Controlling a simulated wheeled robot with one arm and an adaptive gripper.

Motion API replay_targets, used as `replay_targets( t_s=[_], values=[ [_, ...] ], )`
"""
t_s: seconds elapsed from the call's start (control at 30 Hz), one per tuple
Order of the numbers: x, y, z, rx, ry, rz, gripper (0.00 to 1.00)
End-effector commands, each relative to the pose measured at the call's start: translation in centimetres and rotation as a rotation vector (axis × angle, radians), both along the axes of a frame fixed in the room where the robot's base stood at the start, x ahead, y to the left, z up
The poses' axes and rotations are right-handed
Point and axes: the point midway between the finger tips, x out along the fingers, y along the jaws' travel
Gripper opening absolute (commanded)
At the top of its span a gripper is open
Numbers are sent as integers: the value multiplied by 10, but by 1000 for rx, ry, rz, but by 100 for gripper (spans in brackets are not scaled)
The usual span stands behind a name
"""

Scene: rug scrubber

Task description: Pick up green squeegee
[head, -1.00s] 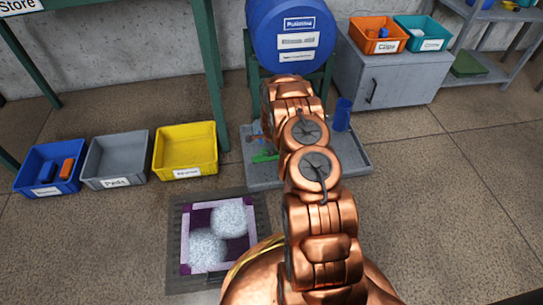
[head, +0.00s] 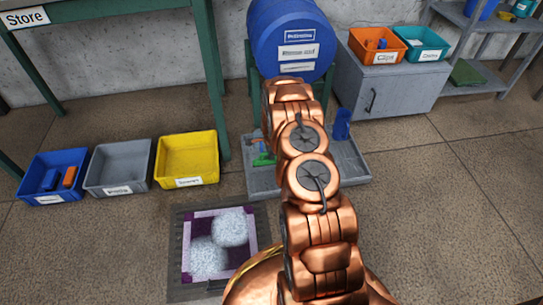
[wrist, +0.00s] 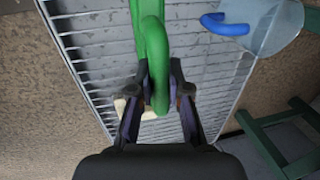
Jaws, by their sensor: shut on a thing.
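The green squeegee (wrist: 154,50) shows in the wrist view as a thick green handle with a curved end. My gripper (wrist: 157,88) is shut on this handle, with one dark finger on each side. The squeegee's far end runs out of the top of the wrist view. In the head view a green part (head: 264,160) shows at the left of the grey slatted tray (head: 355,165), beside my arm. My arm hides the gripper and much of the tray there. I cannot tell how far the squeegee is above the tray.
A blue cup (head: 342,125) stands on the tray's right side. A blue barrel (head: 290,35) is behind. Blue (head: 40,195), grey (head: 120,187) and yellow (head: 190,175) bins stand left. A foamy purple rug (head: 245,225) lies in front. The floor at right is clear.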

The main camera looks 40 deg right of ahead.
Motion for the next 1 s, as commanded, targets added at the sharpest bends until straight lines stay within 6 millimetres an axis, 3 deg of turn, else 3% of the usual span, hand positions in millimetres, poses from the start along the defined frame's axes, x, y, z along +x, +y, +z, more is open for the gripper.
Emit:
replay_targets(
  t_s=[0.7, 1.0],
  values=[
    [-86, 90, 8, 5, 10, 2, 0],
    [-107, 112, 9, 4, 9, 0, 0]
  ],
)
